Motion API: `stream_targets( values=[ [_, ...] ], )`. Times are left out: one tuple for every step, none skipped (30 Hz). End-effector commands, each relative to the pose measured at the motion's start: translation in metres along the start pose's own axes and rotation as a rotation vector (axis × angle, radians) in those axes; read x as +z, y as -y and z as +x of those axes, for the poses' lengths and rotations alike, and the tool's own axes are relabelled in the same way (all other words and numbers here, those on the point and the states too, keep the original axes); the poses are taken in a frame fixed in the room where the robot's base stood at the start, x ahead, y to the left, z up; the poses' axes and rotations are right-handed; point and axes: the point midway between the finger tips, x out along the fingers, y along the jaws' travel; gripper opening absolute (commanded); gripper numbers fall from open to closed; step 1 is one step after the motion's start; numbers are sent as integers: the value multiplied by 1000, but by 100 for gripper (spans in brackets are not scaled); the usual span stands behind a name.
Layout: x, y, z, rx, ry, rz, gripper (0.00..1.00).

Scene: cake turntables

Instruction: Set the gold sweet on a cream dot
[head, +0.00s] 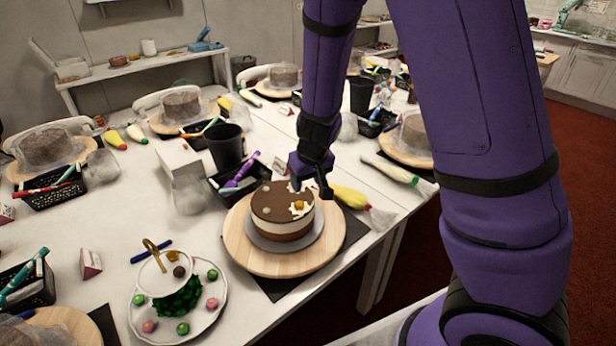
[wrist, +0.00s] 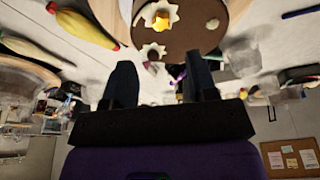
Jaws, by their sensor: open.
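The gold sweet (head: 299,205) sits on a pale cream dot with a scalloped edge on the chocolate-brown top of the round cake (head: 272,206). In the wrist view the gold sweet (wrist: 161,23) rests within that cream dot (wrist: 147,14), with nothing gripping it. A second scalloped cream dot (wrist: 153,51) and a plainer cream dot (wrist: 212,24) also show. My gripper (head: 311,189) is above the cake's far right edge, fingers apart and empty. In the wrist view my gripper (wrist: 158,75) is apart from the sweet.
The cake stands on a wooden turntable (head: 240,252) over a dark mat. A white plate (head: 215,315) of sweets stands front left. A black cup (head: 225,145), a pen basket (head: 225,191) and a yellow piping bag (head: 350,196) are close by.

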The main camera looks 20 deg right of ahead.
Motion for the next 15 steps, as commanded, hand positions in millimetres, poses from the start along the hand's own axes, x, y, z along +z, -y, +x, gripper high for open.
stream_targets(
  values=[
    [0,1,-3,-1,-1,-3,52],
    [0,1,-5,-1,0,-2,52],
    [0,1,-7,-1,0,-1,52],
    [0,0,-8,-1,0,-1,52],
    [0,0,-9,0,0,-1,52],
    [0,0,-10,0,0,0,52],
    [0,0,-10,0,1,0,52],
    [0,0,-11,0,1,1,52],
    [0,0,-11,0,1,1,52],
    [0,0,-11,0,1,1,52],
    [0,0,-12,-1,1,2,52],
    [0,0,-13,-5,0,3,52],
    [0,0,-15,-11,-1,4,52],
    [0,1,-18,-19,-2,7,52],
    [0,2,-24,-36,-6,12,52]
  ],
)
